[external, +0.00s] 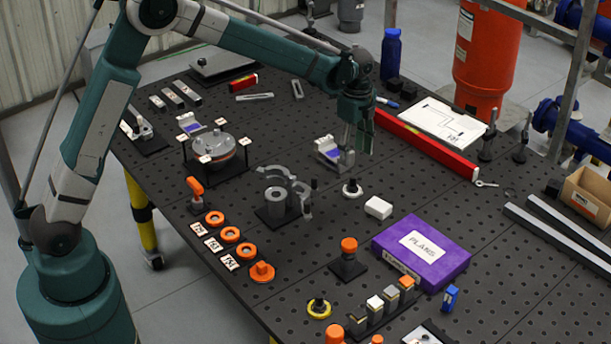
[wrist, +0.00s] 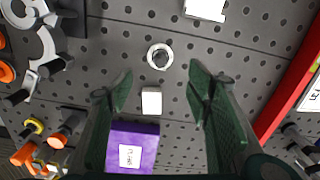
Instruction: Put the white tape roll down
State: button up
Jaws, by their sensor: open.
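The white tape roll (external: 352,188) lies flat on the dark perforated table, with a dark knob or post showing in its centre. In the wrist view the white tape roll (wrist: 160,57) is a white ring just beyond the fingertips, midway between them. My gripper (external: 356,152) is above the table near the roll, pointing down. In the wrist view my gripper (wrist: 160,75) has its two green fingers wide apart with nothing between them. The fingers appear clear of the roll.
A white block (external: 378,208) and a purple box (external: 422,252) lie nearby. A grey device (external: 327,150) stands by the fingers. A red level (external: 425,144) lies behind, to the right. Grey hook-shaped parts (external: 285,178) are at left. Bare table surrounds the roll.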

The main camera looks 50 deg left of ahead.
jog(key=s+a+r+n+t, duration=0.2)
jog(key=s+a+r+n, duration=0.15)
jog(key=s+r, duration=0.65)
jog(key=s+a+r+n+t, duration=0.1)
jog(key=s+a+r+n, duration=0.25)
jog(key=s+r, duration=0.7)
jog(key=s+a+f+n+t, duration=0.1)
jog(key=s+n, duration=0.3)
jog(key=s, duration=0.9)
jog(key=s+a+f+n+t, duration=0.2)
jog(key=s+n, duration=0.3)
jog(key=s, duration=0.9)
jog(key=shift+s+f+t, duration=0.3)
jog(key=shift+f+t, duration=0.15)
jog(key=shift+t, duration=0.15)
